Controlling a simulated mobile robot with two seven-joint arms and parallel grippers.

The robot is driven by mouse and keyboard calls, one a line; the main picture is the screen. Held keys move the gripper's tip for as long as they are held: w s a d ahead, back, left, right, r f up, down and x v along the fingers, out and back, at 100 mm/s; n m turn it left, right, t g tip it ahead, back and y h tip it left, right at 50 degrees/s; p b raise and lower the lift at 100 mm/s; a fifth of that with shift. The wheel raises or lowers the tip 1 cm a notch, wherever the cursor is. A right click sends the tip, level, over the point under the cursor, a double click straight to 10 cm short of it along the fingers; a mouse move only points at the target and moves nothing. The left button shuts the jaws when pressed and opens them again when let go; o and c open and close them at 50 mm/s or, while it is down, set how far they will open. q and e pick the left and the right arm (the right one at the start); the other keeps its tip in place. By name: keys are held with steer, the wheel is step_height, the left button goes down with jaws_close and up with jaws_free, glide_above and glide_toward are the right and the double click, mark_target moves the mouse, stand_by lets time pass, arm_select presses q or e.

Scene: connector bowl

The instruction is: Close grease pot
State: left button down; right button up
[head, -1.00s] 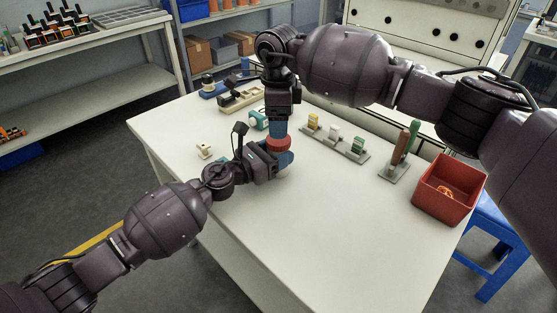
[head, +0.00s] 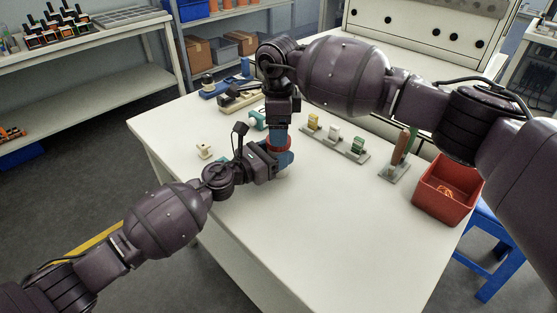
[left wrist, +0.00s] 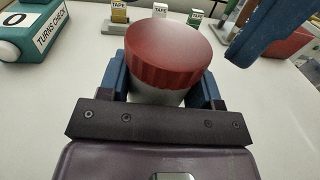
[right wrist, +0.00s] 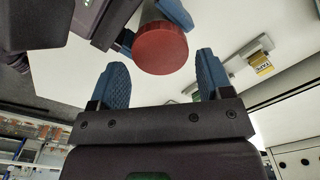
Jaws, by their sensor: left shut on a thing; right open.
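The grease pot has a pale body (left wrist: 157,97) and a ribbed red lid (left wrist: 168,50), which sits on top of it. My left gripper (left wrist: 163,78) is shut around the pale body below the lid, one blue finger on each side. The lid also shows in the right wrist view (right wrist: 160,50) and the head view (head: 284,148). My right gripper (head: 278,136) points down at the lid from above, its blue fingers open. In the right wrist view the lid appears just past and between the fingertips. Whether the lid is tight cannot be seen.
A teal turns-check counter (left wrist: 45,35) reading 0 stands nearby. A grey rack with tape blocks (head: 334,134), a tool stand (head: 394,171) and a red bin (head: 444,200) stand to the right. A small cream part (head: 204,150) lies at the left. The front tabletop is clear.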

steer(key=shift+f, duration=1.4)
steer(key=shift+c, duration=0.4)
steer(key=c, duration=0.7)
steer(key=o, duration=1)
steer(key=shift+r, duration=2.3)
